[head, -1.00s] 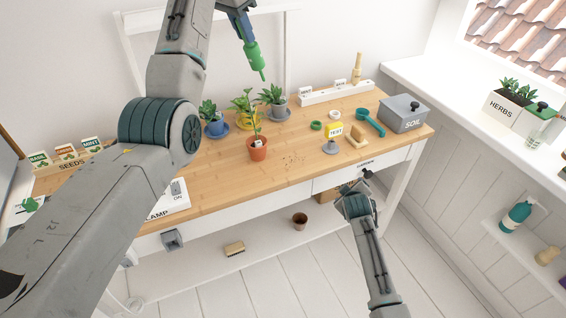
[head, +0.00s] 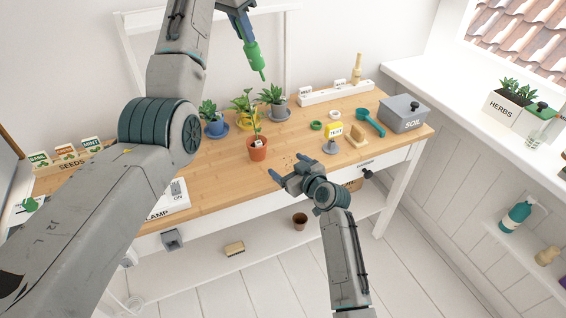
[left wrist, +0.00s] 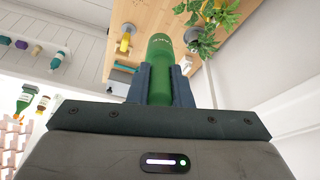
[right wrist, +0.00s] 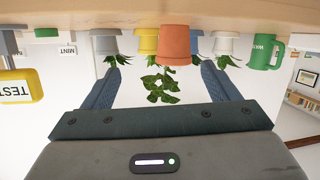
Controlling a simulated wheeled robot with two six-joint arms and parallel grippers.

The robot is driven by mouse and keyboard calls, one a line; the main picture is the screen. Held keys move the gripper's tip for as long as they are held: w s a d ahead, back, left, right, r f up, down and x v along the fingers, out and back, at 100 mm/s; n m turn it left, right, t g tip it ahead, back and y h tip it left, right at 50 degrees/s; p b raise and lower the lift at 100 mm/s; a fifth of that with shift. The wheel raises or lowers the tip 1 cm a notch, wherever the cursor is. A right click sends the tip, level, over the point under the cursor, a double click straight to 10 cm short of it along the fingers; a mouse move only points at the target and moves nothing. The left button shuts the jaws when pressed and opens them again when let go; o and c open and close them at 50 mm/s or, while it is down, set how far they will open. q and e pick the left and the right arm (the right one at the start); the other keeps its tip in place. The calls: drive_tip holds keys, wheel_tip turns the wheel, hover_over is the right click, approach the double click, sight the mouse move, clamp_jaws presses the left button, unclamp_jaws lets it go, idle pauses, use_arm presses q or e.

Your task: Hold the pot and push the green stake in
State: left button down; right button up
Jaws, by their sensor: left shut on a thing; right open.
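The terracotta pot (head: 258,155) with a tall, thin-stemmed plant stands near the front of the wooden desk. My left gripper (head: 246,40) is shut on the green stake (head: 256,62) and holds it tip down in the air, above and behind the pot in the picture. The stake also shows between the fingers in the left wrist view (left wrist: 160,72). My right gripper (head: 278,180) is open and empty at the desk's front edge, just right of and nearer than the pot. In the right wrist view the pot (right wrist: 174,45) appears inverted, ahead between the open fingers, apart from them.
Potted plants on blue (head: 215,128), yellow (head: 247,122) and grey (head: 278,112) pots stand behind.

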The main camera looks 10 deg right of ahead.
sight(262, 152)
drive_tip(key=shift+s+a+r+y, duration=0.15)
drive_tip(key=shift+a+y, duration=0.1)
drive_tip(key=shift+a, duration=0.2)
drive_tip(key=shift+s+a+r+y, duration=0.1)
drive_tip(key=shift+a+y, duration=0.15)
drive_tip(key=shift+a, duration=0.15)
drive_tip(key=shift+w+a+m, duration=0.1)
drive_tip(key=shift+a+m, duration=0.1)
drive_tip(key=shift+m, duration=0.1)
drive_tip(key=x, duration=1.1)
drive_tip(key=shift+w+a+r, duration=0.1)
drive_tip(key=shift+w, duration=0.25)
drive_tip(key=c, duration=1.2)
use_arm(q)
drive_tip(key=f+y, duration=0.1)
drive_tip(key=f, duration=0.2)
drive_tip(key=w+d+f+g, duration=0.1)
drive_tip(key=f, duration=0.3)
drive_tip(key=f+y, duration=0.1)
drive_tip(key=f, duration=0.2)
drive_tip(key=shift+w+d+f+g+y, duration=0.2)
drive_tip(key=shift+d+f+g+y, duration=0.1)
drive_tip(key=shift+f+g, duration=0.1)
drive_tip(key=shift+f, duration=0.55)
